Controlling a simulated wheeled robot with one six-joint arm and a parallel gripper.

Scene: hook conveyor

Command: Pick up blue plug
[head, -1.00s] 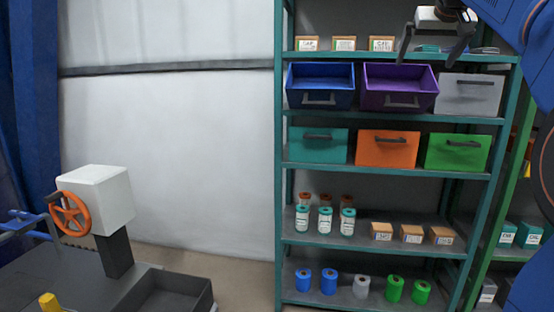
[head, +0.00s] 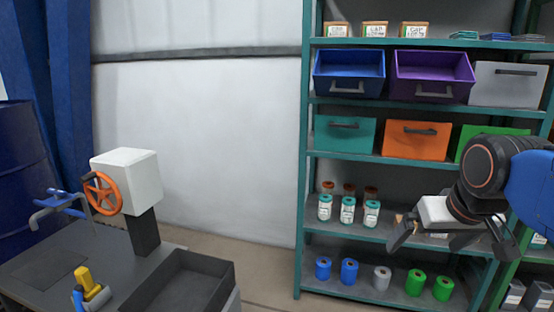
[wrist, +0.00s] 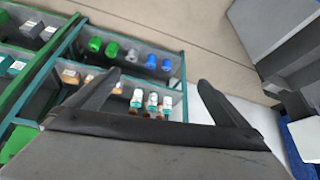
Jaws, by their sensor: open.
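No thing is clearly marked as the blue plug. Two small blue cylinders, a left one (head: 323,268) and a right one (head: 349,271), stand on the bottom shelf. Blue cylinders also show in the wrist view (wrist: 151,61). A small blue piece (head: 78,298) sits beside a yellow part (head: 91,284) on the workbench at the lower left, partly cut off by the picture edge. My gripper (head: 446,246) is open and empty in front of the shelf's right side, apart from the cylinders. Its spread fingers also show in the wrist view (wrist: 160,80).
The teal shelf rack (head: 303,200) holds bins, bottles and boxes. A grey cylinder (head: 382,279) and green ones (head: 415,283) share the bottom shelf. The workbench carries a white box with an orange wheel (head: 103,194) and a dark open tray (head: 180,290). Floor shows between bench and rack.

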